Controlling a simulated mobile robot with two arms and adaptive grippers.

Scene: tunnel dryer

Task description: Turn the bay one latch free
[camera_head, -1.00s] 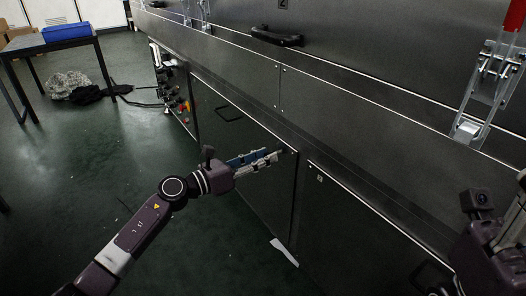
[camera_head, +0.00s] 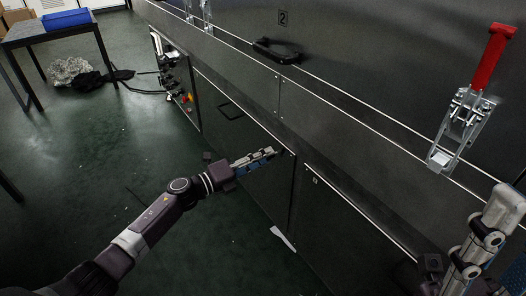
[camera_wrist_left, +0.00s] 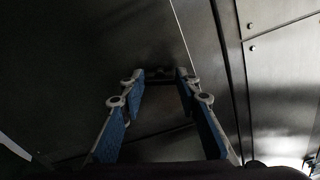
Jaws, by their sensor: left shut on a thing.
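The latch (camera_wrist_left: 160,74) is a small dark piece on the dark lower panel, in the wrist view between my left fingertips. In the head view my left gripper (camera_head: 272,153) reaches the upper right corner of a lower door (camera_head: 240,135), and its fingers mostly hide the latch. The left gripper is shut on the latch, with the blue-padded fingers (camera_wrist_left: 160,80) on either side of it. I cannot read the latch's angle. My right gripper (camera_head: 505,205) is at the lower right of the head view, apart from the latch; its opening is unclear.
A red-handled toggle clamp (camera_head: 465,115) stands on the dryer's ledge at the right. A black handle (camera_head: 275,50) sits below a "2" plate (camera_head: 283,18). A table with a blue bin (camera_head: 66,19) stands far left. The green floor is open at left.

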